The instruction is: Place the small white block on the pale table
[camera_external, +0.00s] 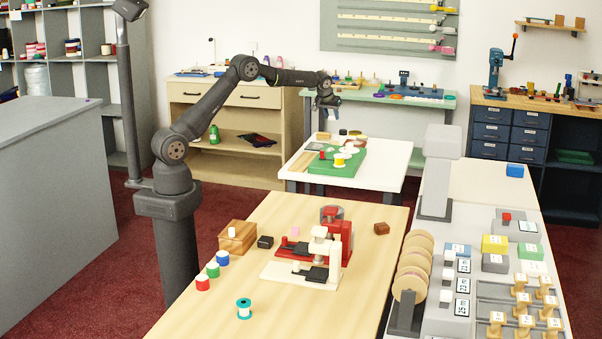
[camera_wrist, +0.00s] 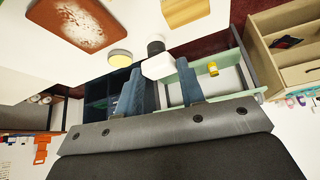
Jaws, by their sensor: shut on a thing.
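The small white block (camera_wrist: 159,67) is between the blue fingertips of my gripper (camera_wrist: 160,75) in the wrist view, and the gripper is shut on it. A small black item (camera_wrist: 155,47) shows right beside it; I cannot tell if they touch. In the external view my gripper (camera_external: 328,104) is above the far side of the pale table (camera_external: 377,176), in the air. The held block is too small to make out there. The pale table also shows in the wrist view (camera_wrist: 45,57).
On the pale table is a green mat (camera_external: 321,168) with a yellow spool (camera_external: 338,160) and other small items. The wrist view shows a red-brown board (camera_wrist: 70,22), a wooden piece (camera_wrist: 185,10) and a yellow-topped disc (camera_wrist: 120,57). The near wooden table (camera_external: 290,312) carries several spools and clamps.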

